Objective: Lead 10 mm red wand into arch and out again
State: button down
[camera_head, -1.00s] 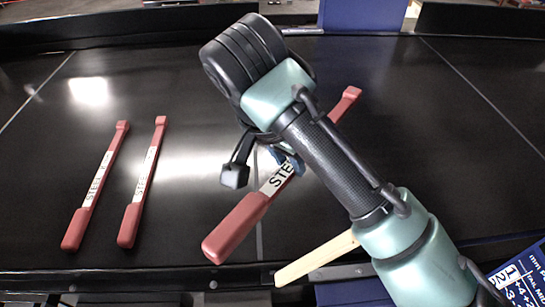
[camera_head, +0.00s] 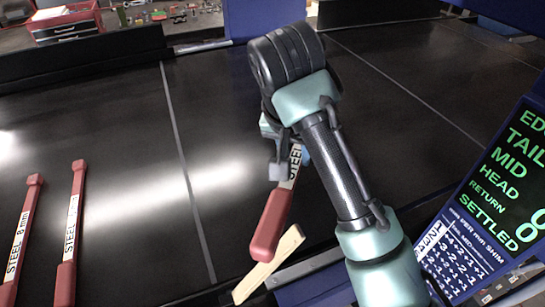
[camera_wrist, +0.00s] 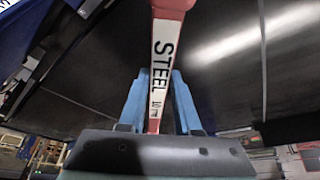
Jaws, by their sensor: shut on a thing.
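My gripper (camera_head: 284,148) is shut on a red wand (camera_head: 271,225) with a white "STEEL" label, and holds it over the black belt. In the wrist view the blue fingers (camera_wrist: 158,98) close on both sides of the wand's label (camera_wrist: 165,50); its size mark is too small to read surely. The wand's thick red end points toward the near edge; its far end is hidden behind my wrist. The blue arch shows in part, with a post (camera_head: 262,18) at the back and a blue piece (camera_head: 515,18) at the top right. The wand appears outside it.
Two more red wands lie on the belt at left, one marked 8 mm (camera_head: 20,240) and another (camera_head: 71,240). A pale wooden piece (camera_head: 268,265) is at the near edge. A lit display (camera_head: 515,170) stands at right. The belt's middle (camera_head: 130,150) is clear.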

jog(key=w+d, duration=0.4)
jog(key=d, duration=0.6)
jog(key=w+d, duration=0.4)
jog(key=d, duration=0.7)
jog(key=s+a, duration=0.4)
jog(key=a, duration=0.8)
jog(key=s+a, duration=0.5)
jog(key=a, duration=0.8)
jog(key=s+a, duration=0.5)
jog(key=a, duration=0.7)
jog(key=shift+a, duration=0.4)
